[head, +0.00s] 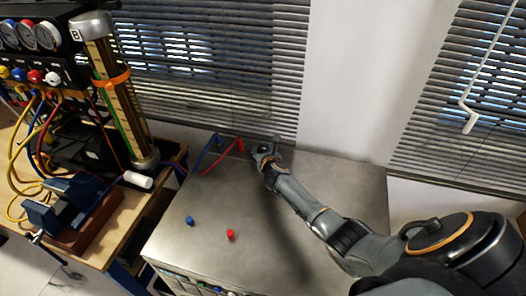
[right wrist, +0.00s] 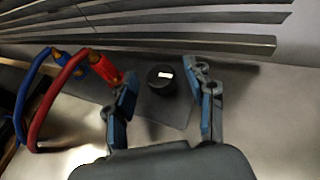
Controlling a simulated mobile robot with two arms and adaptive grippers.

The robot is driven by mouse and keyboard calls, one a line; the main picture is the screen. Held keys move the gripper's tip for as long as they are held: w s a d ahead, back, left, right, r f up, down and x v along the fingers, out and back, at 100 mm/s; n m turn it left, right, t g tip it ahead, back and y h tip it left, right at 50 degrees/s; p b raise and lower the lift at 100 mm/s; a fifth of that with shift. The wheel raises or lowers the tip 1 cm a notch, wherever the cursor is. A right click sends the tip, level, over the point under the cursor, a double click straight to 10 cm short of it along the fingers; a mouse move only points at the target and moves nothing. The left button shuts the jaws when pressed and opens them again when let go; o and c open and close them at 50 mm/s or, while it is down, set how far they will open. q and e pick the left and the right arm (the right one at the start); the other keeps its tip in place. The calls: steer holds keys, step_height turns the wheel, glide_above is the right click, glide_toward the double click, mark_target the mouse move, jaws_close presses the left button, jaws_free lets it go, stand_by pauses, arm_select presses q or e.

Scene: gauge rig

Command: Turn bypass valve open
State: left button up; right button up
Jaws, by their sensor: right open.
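A black round knob (right wrist: 161,79) with a white mark, which looks like the bypass valve, sits on a small grey plate (right wrist: 172,112) in the right wrist view. Its white mark runs roughly left to right in the picture. My right gripper (right wrist: 165,92) is open, with one finger on each side of the knob and a gap visible on both sides. In the head view my right gripper (head: 265,152) is at the back of the metal bench top, and I cannot make out the knob there. My left gripper is not in view.
Red (right wrist: 60,90) and blue (right wrist: 28,95) hoses with fittings end close left of my right gripper. The metal bench top (head: 300,235) carries a blue cap (head: 190,221) and a red cap (head: 230,235). Window blinds (head: 225,70) stand close behind. A gauge manifold (head: 40,50) is at left.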

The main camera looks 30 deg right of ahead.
steer(key=shift+c, duration=0.2)
jaws_close()
